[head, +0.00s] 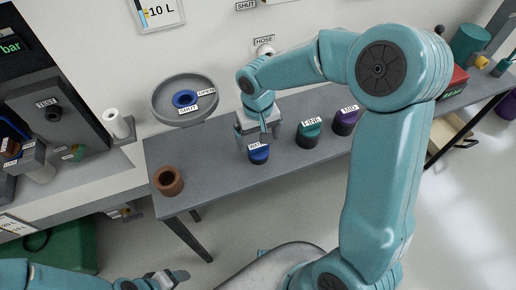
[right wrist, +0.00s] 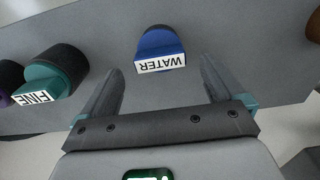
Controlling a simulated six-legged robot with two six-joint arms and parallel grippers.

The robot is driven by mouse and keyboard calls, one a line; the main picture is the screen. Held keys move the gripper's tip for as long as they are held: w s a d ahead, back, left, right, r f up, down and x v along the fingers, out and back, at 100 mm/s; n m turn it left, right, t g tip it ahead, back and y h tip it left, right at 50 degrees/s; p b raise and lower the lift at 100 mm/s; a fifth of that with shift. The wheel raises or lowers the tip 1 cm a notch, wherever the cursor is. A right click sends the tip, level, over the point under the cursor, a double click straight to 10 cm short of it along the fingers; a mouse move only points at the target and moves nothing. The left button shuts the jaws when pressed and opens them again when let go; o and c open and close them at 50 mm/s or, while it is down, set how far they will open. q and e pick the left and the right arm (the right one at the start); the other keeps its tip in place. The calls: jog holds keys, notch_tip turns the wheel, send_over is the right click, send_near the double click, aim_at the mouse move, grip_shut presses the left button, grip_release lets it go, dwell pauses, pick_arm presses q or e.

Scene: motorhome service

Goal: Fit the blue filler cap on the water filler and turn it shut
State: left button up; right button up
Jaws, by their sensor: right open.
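The blue filler cap (head: 258,154), with a white label, stands on the grey bench. In the right wrist view the blue cap (right wrist: 160,43) shows its label, reading WATER, between and just beyond the fingertips. My right gripper (head: 262,134) is open above and behind the cap, with nothing between its fingers. The water filler (head: 185,99) is a blue ring in a round grey dish on the wall, with SHUT and OPEN labels. No cap is on it. My left gripper (head: 168,277) is low at the bottom left, away from the bench; its jaws are unclear.
A teal FINE cap (head: 308,133) and a purple MID cap (head: 345,121) stand right of the blue cap. A brown ring (head: 168,181) is at the bench's left end. A HOSE fitting (head: 264,50) is on the wall. The bench between brown ring and blue cap is clear.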

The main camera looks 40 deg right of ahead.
aim_at(257, 144)
notch_tip(257, 144, down, 4)
jog(key=shift+r, duration=0.1)
jog(key=shift+c, duration=0.4)
jog(key=c, duration=1)
jog(key=shift+w+r, duration=0.1)
notch_tip(257, 144, up, 20)
jog(key=shift+f+p, duration=0.1)
jog(key=shift+p, duration=0.6)
